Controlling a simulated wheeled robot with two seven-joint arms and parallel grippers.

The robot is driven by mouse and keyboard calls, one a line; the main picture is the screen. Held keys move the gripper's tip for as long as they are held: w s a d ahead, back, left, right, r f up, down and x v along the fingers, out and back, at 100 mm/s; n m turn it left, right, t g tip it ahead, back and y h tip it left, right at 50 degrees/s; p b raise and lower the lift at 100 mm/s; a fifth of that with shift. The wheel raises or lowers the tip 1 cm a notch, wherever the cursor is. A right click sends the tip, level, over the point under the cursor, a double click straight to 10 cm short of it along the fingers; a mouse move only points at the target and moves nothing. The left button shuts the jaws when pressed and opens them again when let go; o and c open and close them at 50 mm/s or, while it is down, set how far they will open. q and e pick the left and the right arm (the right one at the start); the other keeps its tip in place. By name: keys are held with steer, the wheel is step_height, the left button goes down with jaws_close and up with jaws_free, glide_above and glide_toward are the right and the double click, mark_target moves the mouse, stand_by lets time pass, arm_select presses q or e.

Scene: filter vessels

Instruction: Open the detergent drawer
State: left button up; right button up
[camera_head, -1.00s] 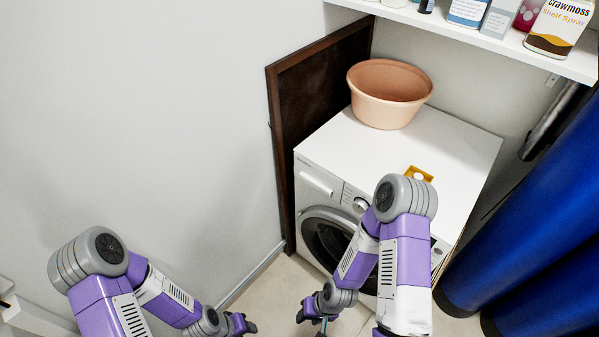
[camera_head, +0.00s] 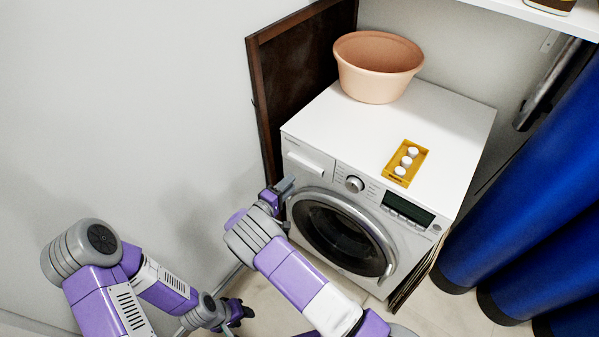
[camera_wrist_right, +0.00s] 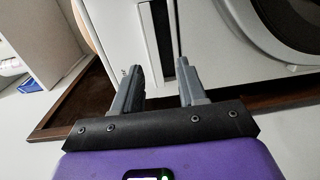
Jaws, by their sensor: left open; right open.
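The detergent drawer (camera_head: 311,160) is the white panel at the upper left of the washing machine's front. It looks closed, flush with the front. My right gripper (camera_head: 287,185) is open just below and in front of the drawer's left part. In the right wrist view its two fingers (camera_wrist_right: 160,88) point at the white front, with a dark slot (camera_wrist_right: 163,30) between the tips. Nothing is held, and I cannot tell if the tips touch the front. My left gripper (camera_head: 240,312) is open and empty, low over the floor, away from the machine.
The washing machine (camera_head: 455,125) has a round door (camera_head: 340,238) below the drawer. On its top are a peach basin (camera_head: 378,75) and a yellow tray (camera_head: 394,176) with white pieces. A brown-framed board (camera_head: 262,110) stands close on the left, blue curtains (camera_head: 540,230) on the right.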

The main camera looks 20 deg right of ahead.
mark_target(304, 166)
steer(key=b+x, duration=0.1)
steer(key=x, duration=0.6)
steer(key=shift+w+r, duration=0.4)
steer(key=shift+r, duration=0.15)
steer(key=shift+a, duration=0.15)
steer(key=c, duration=0.7)
jaws_close()
steer(key=shift+f, duration=0.1)
